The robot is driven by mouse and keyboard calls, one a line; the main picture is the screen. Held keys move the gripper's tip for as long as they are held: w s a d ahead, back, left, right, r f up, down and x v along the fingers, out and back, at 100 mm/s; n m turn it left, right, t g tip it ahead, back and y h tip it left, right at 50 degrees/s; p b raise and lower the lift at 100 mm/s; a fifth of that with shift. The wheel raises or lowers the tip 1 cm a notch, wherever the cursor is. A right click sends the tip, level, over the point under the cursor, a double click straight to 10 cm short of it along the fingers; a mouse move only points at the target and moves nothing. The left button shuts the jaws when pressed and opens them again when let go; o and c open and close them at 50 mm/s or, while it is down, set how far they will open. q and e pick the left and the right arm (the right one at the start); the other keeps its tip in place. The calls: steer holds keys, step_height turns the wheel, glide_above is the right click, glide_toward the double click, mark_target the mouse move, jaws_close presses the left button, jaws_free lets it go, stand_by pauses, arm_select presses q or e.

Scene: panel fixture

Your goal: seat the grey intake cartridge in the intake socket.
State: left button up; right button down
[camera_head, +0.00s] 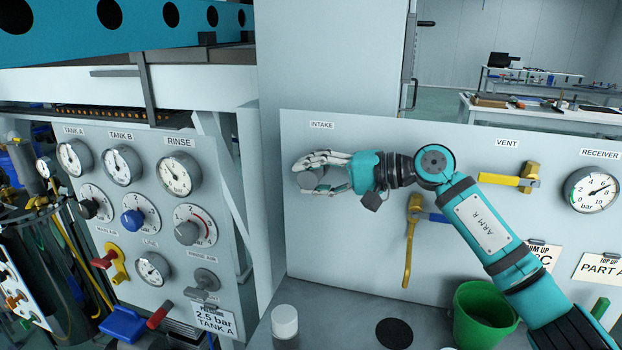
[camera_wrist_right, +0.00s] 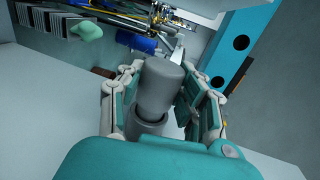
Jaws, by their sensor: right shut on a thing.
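My right gripper (camera_head: 308,172) is at the upright panel (camera_head: 350,240), just below the INTAKE label (camera_head: 321,125). In the right wrist view its fingers (camera_wrist_right: 164,92) are closed on both sides of the grey intake cartridge (camera_wrist_right: 163,78), a cylinder with a wide end and a narrower neck. My left gripper is not in view.
To the right on the panel are a yellow vent valve (camera_head: 515,178), a yellow-handled lever (camera_head: 411,240) and a receiver gauge (camera_head: 592,190). Below stand a green bin (camera_head: 485,318) and a white cylinder (camera_head: 285,322). A gauge panel (camera_head: 150,225) is at left.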

steer(key=shift+w+d+b, duration=0.3)
steer(key=shift+w, duration=0.55)
steer(key=c, duration=0.8)
jaws_free()
